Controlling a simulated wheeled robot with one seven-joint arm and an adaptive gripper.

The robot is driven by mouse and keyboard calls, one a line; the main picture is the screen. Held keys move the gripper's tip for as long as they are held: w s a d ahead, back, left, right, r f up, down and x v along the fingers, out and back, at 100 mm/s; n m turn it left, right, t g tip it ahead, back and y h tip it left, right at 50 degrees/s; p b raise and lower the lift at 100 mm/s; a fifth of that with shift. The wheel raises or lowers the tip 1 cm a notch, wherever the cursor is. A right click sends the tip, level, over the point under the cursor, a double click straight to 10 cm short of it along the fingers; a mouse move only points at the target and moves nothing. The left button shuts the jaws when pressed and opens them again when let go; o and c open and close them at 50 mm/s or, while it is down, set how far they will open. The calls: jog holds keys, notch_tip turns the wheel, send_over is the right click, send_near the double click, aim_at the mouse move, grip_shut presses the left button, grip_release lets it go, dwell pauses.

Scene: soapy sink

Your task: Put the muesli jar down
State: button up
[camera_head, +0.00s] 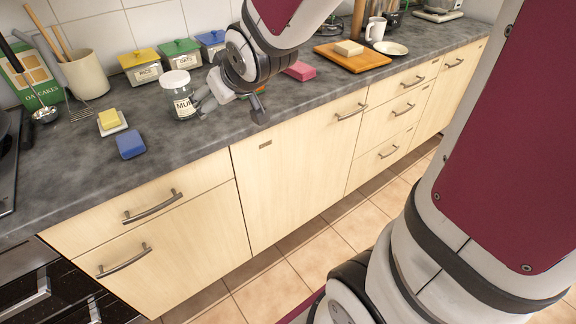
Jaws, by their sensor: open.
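The muesli jar (178,92) is clear, with a white lid and a white label of which "MU" shows. It looks upright on the dark grey counter (180,145). My gripper (230,108) is just right of the jar, fingers spread open. Its left finger overlaps the jar's right edge in the picture and hides part of the label. I cannot tell whether the finger touches the jar. Nothing shows between the fingers in front, though a small orange and green item is partly hidden behind the gripper.
Rice, oats and another tin (212,44) stand behind the jar. Butter on a dish (111,121) and a blue sponge (130,144) lie to its left. A pink block (300,71) and a wooden board (352,60) lie right. The counter in front of the jar is clear.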

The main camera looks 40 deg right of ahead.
jog(key=s+a+r+m+g, duration=0.1)
jog(key=s+a+g, duration=0.2)
jog(key=s, duration=2.5)
jog(key=g, duration=0.4)
jog(key=shift+r+y, duration=0.3)
jog(key=shift+r, duration=0.05)
jog(key=shift+t, duration=0.6)
notch_tip(320, 180, up, 6)
jog(key=p, duration=0.4)
jog(key=shift+w+f, duration=0.1)
jog(key=shift+f, duration=0.1)
jog(key=shift+c, duration=0.3)
